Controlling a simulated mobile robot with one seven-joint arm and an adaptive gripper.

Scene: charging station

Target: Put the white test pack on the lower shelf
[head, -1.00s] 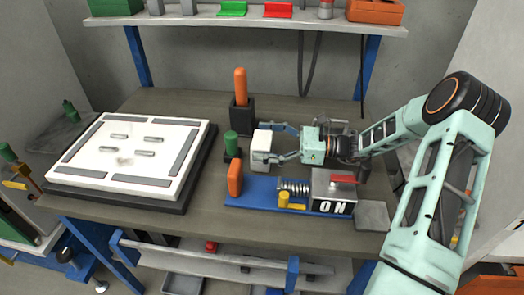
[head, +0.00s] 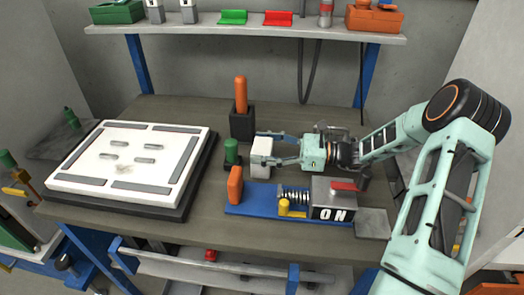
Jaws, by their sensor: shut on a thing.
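The white test pack (head: 261,158) is a small white block at the middle of the workbench, between a green cylinder and my gripper. My gripper (head: 270,148) reaches in from the right with its fingers around the pack and is shut on it. Whether the pack touches the bench is hard to tell.
A blue fixture (head: 255,199) with an orange handle, spring and "ON" block lies just in front of the pack. A black holder with an orange rod (head: 240,95) stands behind. A white panel (head: 125,162) fills the left. An upper shelf (head: 200,28) runs along the back.

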